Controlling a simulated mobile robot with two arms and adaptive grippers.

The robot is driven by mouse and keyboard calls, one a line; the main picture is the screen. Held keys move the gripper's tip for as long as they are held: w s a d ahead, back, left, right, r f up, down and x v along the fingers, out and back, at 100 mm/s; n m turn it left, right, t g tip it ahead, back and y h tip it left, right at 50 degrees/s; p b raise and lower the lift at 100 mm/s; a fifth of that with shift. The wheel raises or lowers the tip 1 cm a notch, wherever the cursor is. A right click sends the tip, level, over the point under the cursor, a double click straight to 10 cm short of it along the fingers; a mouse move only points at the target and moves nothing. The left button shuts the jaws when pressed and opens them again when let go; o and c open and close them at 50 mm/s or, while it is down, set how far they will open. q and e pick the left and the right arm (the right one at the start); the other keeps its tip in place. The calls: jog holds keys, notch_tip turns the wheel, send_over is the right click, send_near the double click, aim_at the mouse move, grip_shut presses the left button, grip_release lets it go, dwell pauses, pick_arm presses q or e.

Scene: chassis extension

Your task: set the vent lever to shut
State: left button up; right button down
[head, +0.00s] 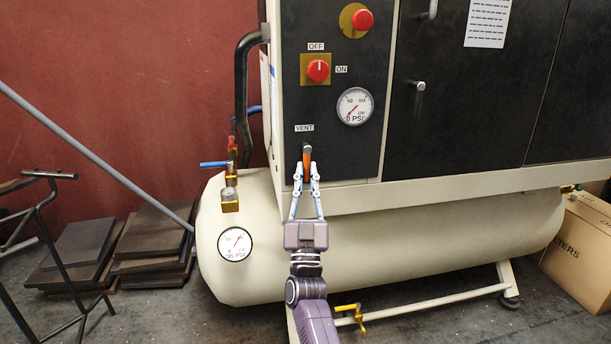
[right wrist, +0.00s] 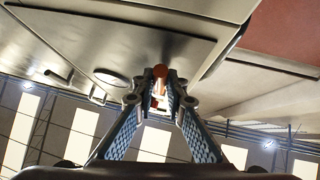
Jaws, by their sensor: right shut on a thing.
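The vent lever (head: 307,160) is an orange-brown handle under the VENT label (head: 304,128) on the dark front panel. It points roughly up and down in the head view. My right gripper (head: 307,178) is shut on the lever, with a finger on each side of it. In the right wrist view the lever's rounded orange end (right wrist: 160,72) shows between the fingertips of the right gripper (right wrist: 160,90). The fingers hide the lever's lower part and its pivot. My left gripper is not in view.
A red knob (head: 318,71) with OFF and ON labels, a red button (head: 362,19) and a gauge (head: 355,106) sit on the panel. A cream tank (head: 400,245) lies below. A blue-handled valve (head: 214,164) is left of the lever. A cardboard box (head: 580,250) stands at right.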

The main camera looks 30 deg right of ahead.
jog(key=shift+f, duration=0.15)
jog(key=c, duration=2)
grip_release()
jog(key=shift+a, duration=0.1)
jog(key=shift+o, duration=0.2)
jog(key=shift+r, duration=0.2)
notch_tip(320, 180, up, 10)
jog(key=shift+f, duration=0.1)
